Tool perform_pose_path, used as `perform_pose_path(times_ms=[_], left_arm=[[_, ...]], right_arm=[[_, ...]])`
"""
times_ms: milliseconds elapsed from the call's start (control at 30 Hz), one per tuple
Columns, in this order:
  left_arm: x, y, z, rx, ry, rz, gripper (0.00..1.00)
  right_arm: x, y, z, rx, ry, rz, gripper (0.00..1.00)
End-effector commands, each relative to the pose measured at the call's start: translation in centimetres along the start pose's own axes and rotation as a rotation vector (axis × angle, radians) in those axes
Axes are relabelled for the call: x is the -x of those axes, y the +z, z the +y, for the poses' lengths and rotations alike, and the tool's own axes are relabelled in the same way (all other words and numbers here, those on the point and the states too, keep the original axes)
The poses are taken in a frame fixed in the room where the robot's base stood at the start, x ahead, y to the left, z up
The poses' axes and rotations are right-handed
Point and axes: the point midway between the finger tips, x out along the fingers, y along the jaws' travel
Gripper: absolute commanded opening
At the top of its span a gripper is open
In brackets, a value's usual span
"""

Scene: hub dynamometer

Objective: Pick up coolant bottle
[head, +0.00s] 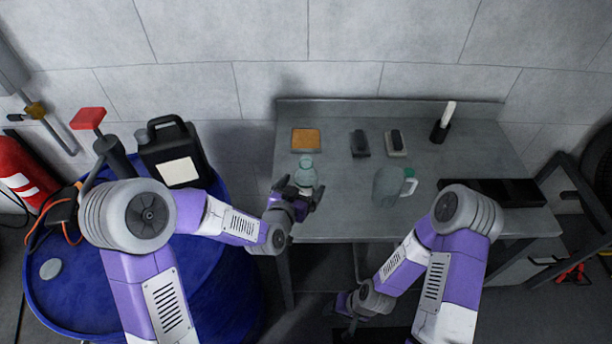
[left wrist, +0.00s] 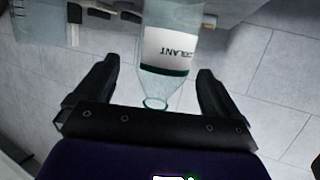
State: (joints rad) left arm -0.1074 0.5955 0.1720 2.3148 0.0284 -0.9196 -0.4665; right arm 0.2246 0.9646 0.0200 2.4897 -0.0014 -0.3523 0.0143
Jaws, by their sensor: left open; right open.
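The coolant bottle (head: 306,172) is clear with a pale green tint and stands near the left front of the grey metal table. In the left wrist view the bottle (left wrist: 167,55) shows a white label reading "COOLANT", and its neck points toward the palm. My left gripper (head: 299,190) is open at the bottle. In the left wrist view its two fingers (left wrist: 155,90) lie on either side of the bottle's neck end, with gaps on both sides. My right gripper (head: 348,303) is low in front of the table, away from the bottle; its fingers are small and dark.
The grey table (head: 330,225) also holds a clear jug (head: 390,186) right of the bottle, an orange sponge-like block (head: 305,139), two dark blocks and a white-and-black upright tool (head: 443,122). A blue drum (head: 75,300) with a black jerrycan (head: 174,153) stands at the left.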

Motion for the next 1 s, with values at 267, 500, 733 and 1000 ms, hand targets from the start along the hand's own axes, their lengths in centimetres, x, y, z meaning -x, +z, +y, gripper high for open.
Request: perform_pose_path(times_ms=[267,500,733,1000], left_arm=[[-3.0,-0.2,-0.3,0.001,0.0,0.0,0.97],[-6.1,-0.5,-0.6,0.001,0.001,-0.001,0.97],[-6.8,-0.6,-0.7,0.001,0.001,-0.001,0.97],[-6.8,-0.6,-0.7,0.001,0.001,-0.001,0.72]], right_arm=[[-0.2,0.1,0.1,-0.001,0.0,-0.002,0.62],[-0.5,0.0,0.2,0.0,0.0,-0.001,0.62],[-0.5,0.0,0.2,0.0,0.0,-0.001,0.62],[-0.5,0.0,0.2,0.0,0.0,-0.001,0.62]])
